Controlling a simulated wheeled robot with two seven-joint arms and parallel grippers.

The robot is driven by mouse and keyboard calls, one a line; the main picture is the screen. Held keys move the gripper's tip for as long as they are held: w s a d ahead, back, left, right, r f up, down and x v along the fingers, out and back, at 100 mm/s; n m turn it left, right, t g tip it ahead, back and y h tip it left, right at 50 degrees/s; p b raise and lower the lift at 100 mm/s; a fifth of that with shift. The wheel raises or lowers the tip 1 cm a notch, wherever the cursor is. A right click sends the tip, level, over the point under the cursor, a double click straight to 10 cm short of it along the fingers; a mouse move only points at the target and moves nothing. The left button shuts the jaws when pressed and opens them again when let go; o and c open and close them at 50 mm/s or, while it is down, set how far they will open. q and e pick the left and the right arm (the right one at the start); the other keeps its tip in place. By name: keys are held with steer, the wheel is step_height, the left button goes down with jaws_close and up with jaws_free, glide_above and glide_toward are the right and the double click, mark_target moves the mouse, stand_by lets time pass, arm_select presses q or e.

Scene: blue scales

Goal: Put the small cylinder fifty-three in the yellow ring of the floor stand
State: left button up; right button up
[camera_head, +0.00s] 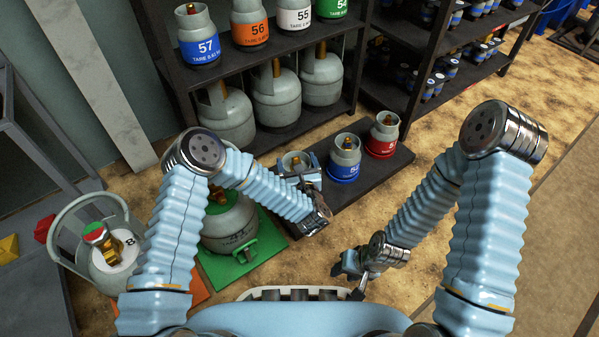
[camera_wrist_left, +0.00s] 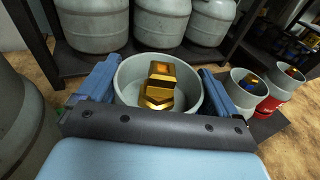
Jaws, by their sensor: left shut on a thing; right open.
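My left gripper (camera_head: 297,170) is shut on a small grey cylinder (camera_head: 290,160) with a brass valve, at the left end of the low dark floor stand (camera_head: 335,198). In the left wrist view, the blue fingers (camera_wrist_left: 158,92) flank the cylinder's round collar (camera_wrist_left: 128,72) and the brass valve shows inside. Its number is hidden, so I cannot tell that it is fifty-three, nor whether its base touches the stand. I see no yellow ring. My right gripper (camera_head: 352,274) is open and empty, low in front of the stand.
A blue-banded cylinder (camera_head: 344,158) and a red-banded cylinder (camera_head: 382,135) stand on the floor stand to the right. Behind is a shelf (camera_head: 290,50) with numbered small cylinders above larger grey ones. A large cylinder (camera_head: 230,222) on a green plate (camera_head: 262,262) stands near my left arm.

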arm_select(q)
steer(key=w+f, duration=0.1)
steer(key=w+d+f, duration=0.1)
steer(key=shift+w+f+b, duration=0.15)
steer(key=shift+f+b, duration=0.2)
steer(key=shift+f, duration=0.05)
step_height(320, 180, down, 3)
steer(key=shift+w+f+b, duration=0.1)
steer(key=shift+b, duration=0.3)
steer(key=o, duration=1.7)
